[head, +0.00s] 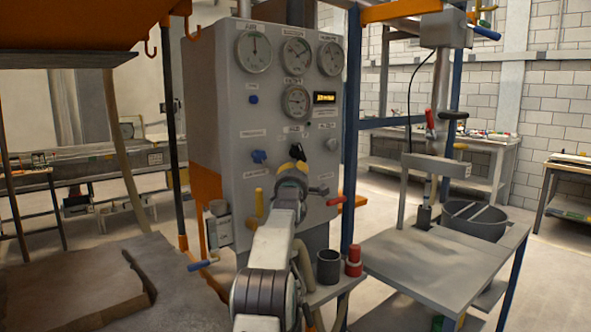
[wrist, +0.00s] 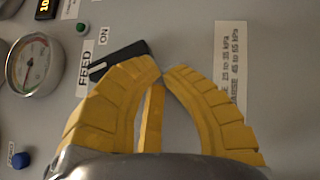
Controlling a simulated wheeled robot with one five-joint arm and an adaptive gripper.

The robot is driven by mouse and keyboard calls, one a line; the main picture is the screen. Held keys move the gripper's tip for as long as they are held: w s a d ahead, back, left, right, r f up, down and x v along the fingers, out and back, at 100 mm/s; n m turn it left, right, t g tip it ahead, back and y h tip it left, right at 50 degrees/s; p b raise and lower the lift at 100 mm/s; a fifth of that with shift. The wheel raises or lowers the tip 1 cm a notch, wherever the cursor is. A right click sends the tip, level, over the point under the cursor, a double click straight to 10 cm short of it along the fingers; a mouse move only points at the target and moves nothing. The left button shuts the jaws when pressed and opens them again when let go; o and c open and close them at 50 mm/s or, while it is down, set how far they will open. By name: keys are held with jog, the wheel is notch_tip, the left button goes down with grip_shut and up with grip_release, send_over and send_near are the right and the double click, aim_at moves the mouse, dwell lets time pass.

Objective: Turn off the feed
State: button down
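The feed switch is a black bar-shaped knob (wrist: 121,61) on the grey panel. In the wrist view it lies slantwise beside a FEED label (wrist: 84,68) and an ON label (wrist: 103,36). My gripper (wrist: 161,70) has yellow fingers with their tips nearly together and nothing seen held between them. The left fingertip overlaps the knob's lower right end in the picture; I cannot tell whether they touch. In the head view the knob (head: 297,152) shows just above my gripper (head: 295,166), which is in front of the panel (head: 225,100).
Several gauges (head: 254,50) and a blue knob (head: 259,157) are on the panel. A yellow lever (head: 259,203) and a red handle (head: 328,201) flank my arm. A dark cup (head: 328,267) and a red cylinder (head: 353,262) stand on a small shelf below.

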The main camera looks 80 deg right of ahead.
jog(key=v, duration=1.2)
dwell(0.6)
dwell(0.8)
